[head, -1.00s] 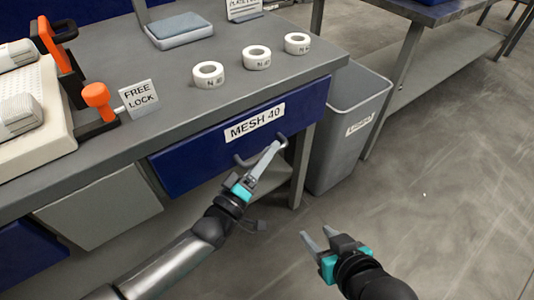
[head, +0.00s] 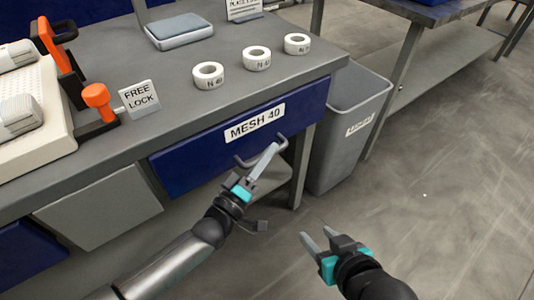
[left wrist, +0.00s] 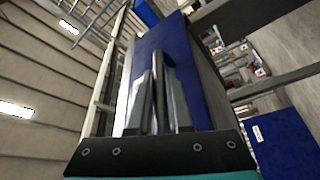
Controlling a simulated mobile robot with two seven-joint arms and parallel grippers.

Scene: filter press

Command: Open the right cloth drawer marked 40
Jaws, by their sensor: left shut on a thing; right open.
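The blue drawer (head: 200,158) marked MESH 40 is in the right front of the grey bench, and its front looks flush with the bench. A dark bar handle (head: 262,156) runs along it below the label (head: 255,122). My left gripper (head: 268,156) is at the handle, shut on it. In the left wrist view the fingers (left wrist: 160,105) close around the handle bar (left wrist: 159,85), with the blue drawer front (left wrist: 185,50) behind. My right gripper (head: 322,240) is open and empty, over the floor right of the drawer.
Three white rolls (head: 257,58) stand on the bench top (head: 185,88). A FREE LOCK sign (head: 140,98) and an orange knob (head: 97,96) are at left. A grey bin (head: 345,130) stands beside the bench's right end. The floor (head: 440,200) at right is clear.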

